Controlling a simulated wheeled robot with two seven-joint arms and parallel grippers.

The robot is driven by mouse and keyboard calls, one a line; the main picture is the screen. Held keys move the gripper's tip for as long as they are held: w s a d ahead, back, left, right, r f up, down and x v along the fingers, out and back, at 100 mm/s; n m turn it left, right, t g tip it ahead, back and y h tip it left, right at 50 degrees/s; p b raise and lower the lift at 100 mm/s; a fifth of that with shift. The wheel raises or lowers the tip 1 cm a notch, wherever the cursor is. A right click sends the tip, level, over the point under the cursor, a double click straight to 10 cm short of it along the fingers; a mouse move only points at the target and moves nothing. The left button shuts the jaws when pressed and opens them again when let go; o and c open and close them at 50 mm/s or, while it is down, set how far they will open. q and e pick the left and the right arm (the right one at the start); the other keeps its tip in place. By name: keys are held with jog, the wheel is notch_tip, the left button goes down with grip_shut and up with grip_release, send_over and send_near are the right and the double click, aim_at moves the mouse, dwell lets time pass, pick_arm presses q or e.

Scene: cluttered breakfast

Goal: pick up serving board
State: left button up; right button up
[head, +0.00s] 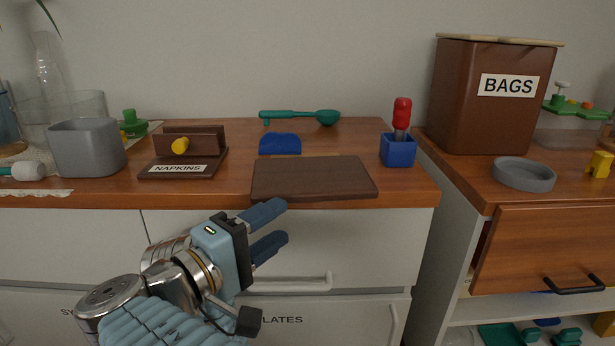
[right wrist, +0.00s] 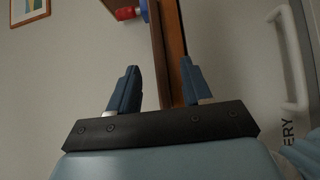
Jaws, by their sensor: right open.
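The serving board (head: 313,178) is a flat dark brown slab lying on the wooden counter, close to its front edge. My right gripper (head: 284,222) is open and empty, just in front of the counter below the board's front left part. Its fingers sit one above the other and point toward the counter. In the right wrist view the board's brown edge (right wrist: 157,45) shows ahead, between the directions of the two fingers (right wrist: 160,66). I cannot tell whether the upper finger touches the board. My left gripper is not in view.
A napkin holder (head: 185,155) stands left of the board. Behind it are a blue rounded piece (head: 280,144) and a green spoon (head: 300,116). A blue cup (head: 398,151) with a red-handled tool stands right. A drawer handle (head: 290,284) is below my gripper.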

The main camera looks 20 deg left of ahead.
aim_at(314, 199)
jog(key=x, duration=0.9)
jog(key=shift+w+d+r, duration=0.1)
jog(key=shift+d+r, duration=0.05)
jog(key=shift+d, duration=0.1)
grip_shut()
